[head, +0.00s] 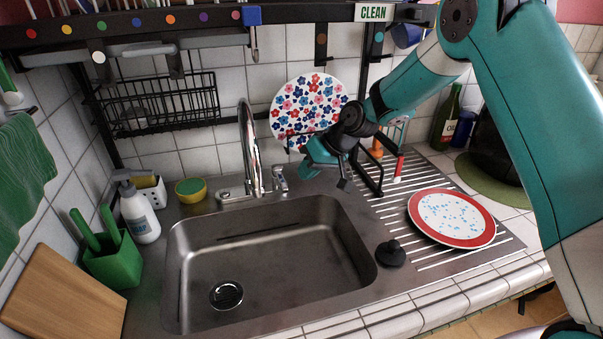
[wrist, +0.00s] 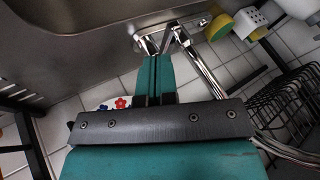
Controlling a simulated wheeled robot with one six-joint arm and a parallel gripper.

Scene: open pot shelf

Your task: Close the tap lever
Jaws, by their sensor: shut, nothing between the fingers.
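The chrome tap (head: 248,150) rises behind the steel sink (head: 270,255), with its spout arching forward. Its small lever (head: 281,178) stands upright at the right end of the tap base. My gripper (head: 306,170) is close to the right of the lever in the head view. In the wrist view, my gripper's teal fingers (wrist: 155,75) are together and empty, and their tips overlap the chrome of the tap (wrist: 205,72) near its base. I cannot tell whether they touch the lever.
A flowered plate (head: 305,100) stands behind my gripper, close to a dark rack (head: 372,180). A red-rimmed plate (head: 452,218) lies on the drainer at right. A sponge (head: 191,190) and soap bottle (head: 138,212) stand left of the tap. The sink bowl is empty.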

